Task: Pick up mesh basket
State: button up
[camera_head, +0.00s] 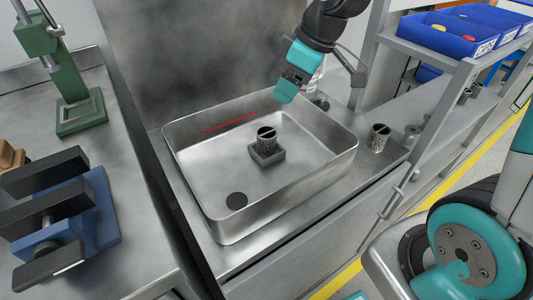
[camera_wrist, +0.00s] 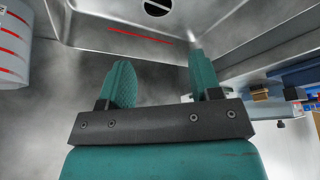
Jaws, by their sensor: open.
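A mesh basket (camera_head: 267,140) stands upright in a dark square holder (camera_head: 267,156) inside the steel basin (camera_head: 190,188). It is a small dark cylinder with a bar across its open top. In the wrist view, a round dark top with a bar (camera_wrist: 157,8) shows at the upper edge, partly cut off. A similar speckled cylinder (camera_head: 379,140) stands on the bench right of the basin. My gripper (camera_head: 284,97) is above the basin's back right rim, apart from both cylinders. In the wrist view, its two teal fingers (camera_wrist: 160,65) are spread with nothing between them.
A white container with red marks (camera_head: 315,78) stands behind my gripper, and shows at left in the wrist view (camera_wrist: 12,45). The basin's walls surround the basket. Blue bins (camera_head: 450,36) sit on a shelf at right. A green press (camera_head: 75,105) and blue vise (camera_head: 75,225) are at left.

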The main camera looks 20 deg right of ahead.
aim_at(265, 132)
jog(key=b+x, duration=0.2)
jog(key=x, duration=0.9)
jog(key=shift+a+f, duration=0.1)
jog(key=shift+f, duration=0.2)
jog(key=x, duration=0.2)
jog(key=b+x, duration=0.1)
jog(key=x, duration=0.2)
jog(key=shift+d+f, duration=0.2)
jog(key=c, duration=0.6)
jog(key=shift+c, duration=0.2)
jog(key=shift+r, duration=0.15)
